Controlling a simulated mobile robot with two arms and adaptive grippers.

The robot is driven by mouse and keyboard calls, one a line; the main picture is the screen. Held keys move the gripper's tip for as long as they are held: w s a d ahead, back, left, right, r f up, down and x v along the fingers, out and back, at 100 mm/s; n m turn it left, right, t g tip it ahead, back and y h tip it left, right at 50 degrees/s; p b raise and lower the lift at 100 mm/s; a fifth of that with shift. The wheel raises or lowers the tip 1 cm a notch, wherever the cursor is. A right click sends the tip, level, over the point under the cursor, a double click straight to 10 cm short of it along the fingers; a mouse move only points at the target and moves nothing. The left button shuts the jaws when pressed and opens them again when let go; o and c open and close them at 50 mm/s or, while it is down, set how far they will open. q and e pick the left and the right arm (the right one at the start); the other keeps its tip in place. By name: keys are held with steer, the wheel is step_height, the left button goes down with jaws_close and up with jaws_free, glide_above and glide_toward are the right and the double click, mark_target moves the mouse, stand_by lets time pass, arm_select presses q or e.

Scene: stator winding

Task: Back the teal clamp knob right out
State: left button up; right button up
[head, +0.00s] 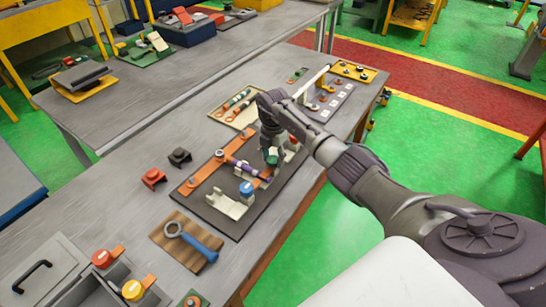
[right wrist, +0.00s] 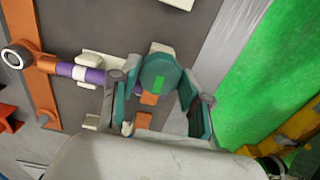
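In the head view my right gripper (head: 272,143) hides part of the fixture. My left gripper is not in view.
A blue knob (head: 246,187) and a pale cradle (head: 225,204) stand near on the same plate. A blue-handled wrench (head: 198,242) lies on a brown mat in front. Red (head: 153,177) and black (head: 180,156) blocks sit to the left.

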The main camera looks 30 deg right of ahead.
steer(key=c, duration=0.5)
